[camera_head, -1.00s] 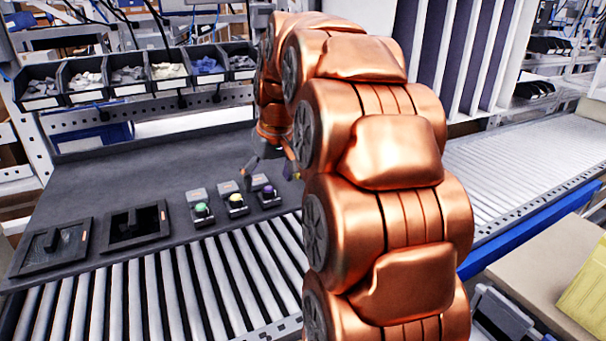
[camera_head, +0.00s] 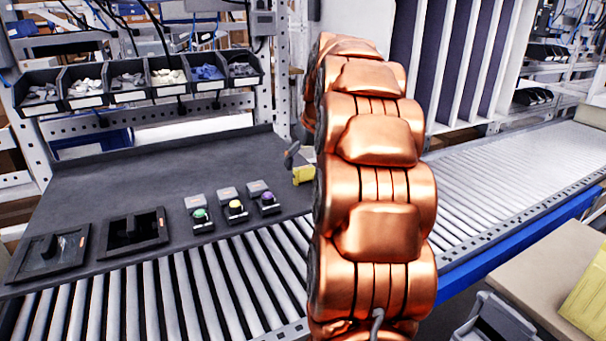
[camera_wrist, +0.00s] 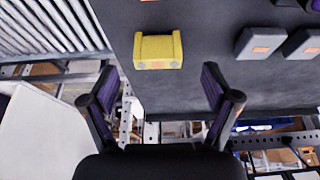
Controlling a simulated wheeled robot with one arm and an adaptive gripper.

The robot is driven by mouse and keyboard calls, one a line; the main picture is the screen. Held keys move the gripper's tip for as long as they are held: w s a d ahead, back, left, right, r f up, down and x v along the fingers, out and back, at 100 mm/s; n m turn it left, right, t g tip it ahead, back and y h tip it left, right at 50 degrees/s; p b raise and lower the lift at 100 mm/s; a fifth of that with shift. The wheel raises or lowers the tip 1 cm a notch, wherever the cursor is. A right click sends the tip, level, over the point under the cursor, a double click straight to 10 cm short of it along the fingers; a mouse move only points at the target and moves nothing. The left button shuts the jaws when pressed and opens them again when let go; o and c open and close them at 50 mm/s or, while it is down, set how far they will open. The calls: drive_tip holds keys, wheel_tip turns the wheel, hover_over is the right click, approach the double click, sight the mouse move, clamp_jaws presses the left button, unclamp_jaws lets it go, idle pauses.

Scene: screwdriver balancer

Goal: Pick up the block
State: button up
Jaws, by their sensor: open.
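The yellow block (camera_wrist: 159,51), with raised ends and a lower middle, lies on the dark tabletop. It shows at the upper middle of the wrist view. In the head view the block (camera_head: 303,175) sits near the table's right end, partly hidden by my arm. My gripper (camera_wrist: 158,84) is open and empty. Its two fingers are apart, and the block appears beyond the gap between them, clear of both. In the head view only one dark finger shows, just above and left of the block; the rest of the gripper is behind my arm.
Three button boxes with green, yellow and purple (camera_head: 267,197) tops stand left of the block. Two black trays (camera_head: 135,229) lie further left. A roller conveyor (camera_head: 190,285) runs along the front. Small-part bins (camera_head: 130,83) hang behind. The table's middle is clear.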

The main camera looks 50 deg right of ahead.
sight(304, 168)
drive_tip(key=p+x, duration=0.1)
drive_tip(key=x, duration=0.3)
drive_tip(key=shift+w+d+f, duration=0.1)
drive_tip(key=shift+w+d, duration=0.05)
drive_tip(key=shift+d, duration=0.05)
drive_tip(key=shift+c, duration=0.2)
drive_tip(key=c, duration=1)
